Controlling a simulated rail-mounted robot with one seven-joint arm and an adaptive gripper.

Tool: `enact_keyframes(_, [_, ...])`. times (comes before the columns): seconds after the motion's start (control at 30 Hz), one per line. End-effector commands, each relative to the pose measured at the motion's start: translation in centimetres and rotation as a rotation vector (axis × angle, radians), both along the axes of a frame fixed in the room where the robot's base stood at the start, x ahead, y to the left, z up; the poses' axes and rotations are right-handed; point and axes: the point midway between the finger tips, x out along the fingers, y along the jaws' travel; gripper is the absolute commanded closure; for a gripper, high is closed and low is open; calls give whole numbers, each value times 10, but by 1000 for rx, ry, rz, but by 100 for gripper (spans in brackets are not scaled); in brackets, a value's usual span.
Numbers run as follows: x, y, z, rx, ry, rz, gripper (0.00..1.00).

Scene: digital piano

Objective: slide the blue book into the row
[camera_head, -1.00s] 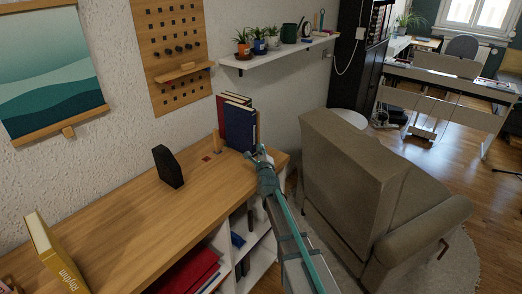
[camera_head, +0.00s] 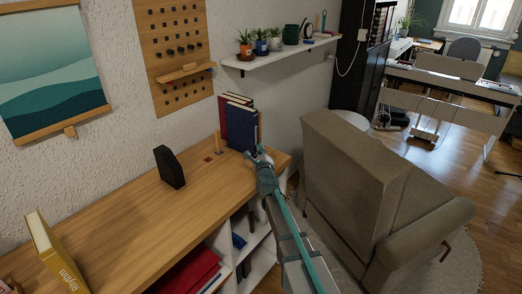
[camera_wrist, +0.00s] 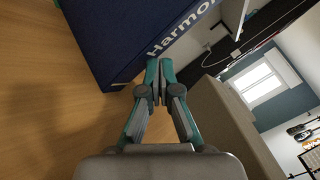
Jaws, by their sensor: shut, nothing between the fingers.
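The blue book (camera_head: 243,132) stands upright on the far end of the wooden cabinet top (camera_head: 120,235). In the wrist view the blue book (camera_wrist: 125,35) fills the upper middle, with white letters "Harmo" on its spine. A row of dark red books (camera_head: 224,112) stands upright beside it, on its far side. My gripper (camera_head: 261,154) is at the blue book's lower front corner. In the wrist view my gripper (camera_wrist: 158,68) is shut and empty, its tips at the spine's lower end. I cannot tell whether they touch it.
A black bookend (camera_head: 169,167) and a yellow book (camera_head: 52,252) stand nearer on the cabinet top. The wood between them is clear. An armchair (camera_head: 350,180) stands close to the right of my arm. A wall shelf with plants (camera_head: 285,54) hangs above the row.

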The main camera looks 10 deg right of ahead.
Motion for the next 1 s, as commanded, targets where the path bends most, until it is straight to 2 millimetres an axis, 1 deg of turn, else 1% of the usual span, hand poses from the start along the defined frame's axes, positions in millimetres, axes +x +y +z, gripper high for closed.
enact_keyframes(1.0, [10, 10, 0, 0, 0, 1, 100])
